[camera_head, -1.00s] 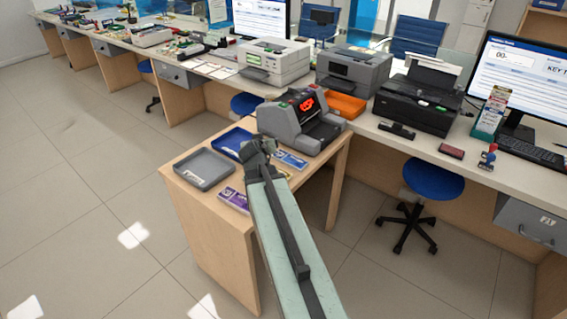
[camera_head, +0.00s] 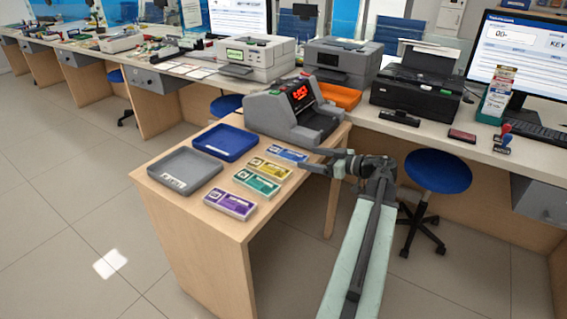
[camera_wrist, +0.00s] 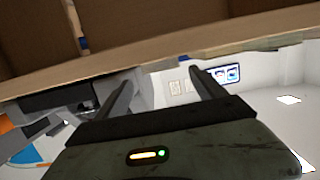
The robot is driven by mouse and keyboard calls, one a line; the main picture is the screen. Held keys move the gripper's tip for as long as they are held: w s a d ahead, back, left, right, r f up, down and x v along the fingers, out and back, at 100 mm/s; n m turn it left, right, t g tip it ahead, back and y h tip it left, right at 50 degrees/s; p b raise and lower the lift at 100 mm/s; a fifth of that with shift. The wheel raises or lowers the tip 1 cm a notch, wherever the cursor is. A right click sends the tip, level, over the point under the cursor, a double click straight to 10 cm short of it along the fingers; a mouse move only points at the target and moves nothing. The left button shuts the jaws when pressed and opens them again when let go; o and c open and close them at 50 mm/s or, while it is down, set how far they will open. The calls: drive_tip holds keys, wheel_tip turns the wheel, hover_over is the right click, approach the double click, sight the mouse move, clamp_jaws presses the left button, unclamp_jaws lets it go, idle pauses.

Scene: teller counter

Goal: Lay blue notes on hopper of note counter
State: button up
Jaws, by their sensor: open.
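The note counter (camera_head: 262,115) is a grey machine with a red lit display at the back of the small wooden table. The blue notes (camera_head: 288,154) lie flat on the table just in front of it, apart from its hopper. My gripper (camera_head: 309,166) is at the table's right edge, to the right of the blue notes and pointing left. In the wrist view its two fingers (camera_wrist: 160,88) stand apart with nothing between them.
Yellow notes (camera_head: 269,169), green notes (camera_head: 256,182) and purple notes (camera_head: 229,204) lie in front of the blue ones. A blue tray (camera_head: 228,156) and a grey tray (camera_head: 154,178) are to the left. A blue stool (camera_head: 438,172) stands right of my arm.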

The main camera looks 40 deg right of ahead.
drive_tip(key=b+x, duration=0.1)
drive_tip(key=x, duration=0.7)
drive_tip(key=shift+a+r, duration=0.1)
drive_tip(key=shift+a, duration=0.1)
drive_tip(key=c, duration=1.6)
wheel_tip(320, 180, up, 10)
drive_tip(key=p, duration=1)
drive_tip(key=w+a+n+g+y, duration=0.15)
drive_tip(key=w+a, duration=0.25)
drive_tip(key=a, duration=0.4)
drive_tip(key=w+a+n+y, duration=0.1)
drive_tip(key=w+a+y, duration=0.1)
drive_tip(key=w+a, duration=0.35)
drive_tip(key=w+a+n+g+y, duration=0.1)
drive_tip(key=w+a+n+y, duration=0.1)
drive_tip(key=a, duration=0.7)
drive_tip(key=s+a+n+g+y, duration=0.1)
drive_tip(key=a+n+g+y, duration=0.3)
drive_tip(key=a, duration=1.9)
wheel_tip(320, 180, up, 18)
drive_tip(key=m+t+h+p, duration=0.7)
drive_tip(key=m+h+p, duration=0.25)
drive_tip(key=p, duration=0.85)
hover_over(289, 154)
drive_tip(key=s, duration=0.1)
drive_tip(key=shift+s+d+r+n, duration=0.15)
drive_tip(key=shift+s+d+n, duration=0.05)
drive_tip(key=shift+n, duration=0.3)
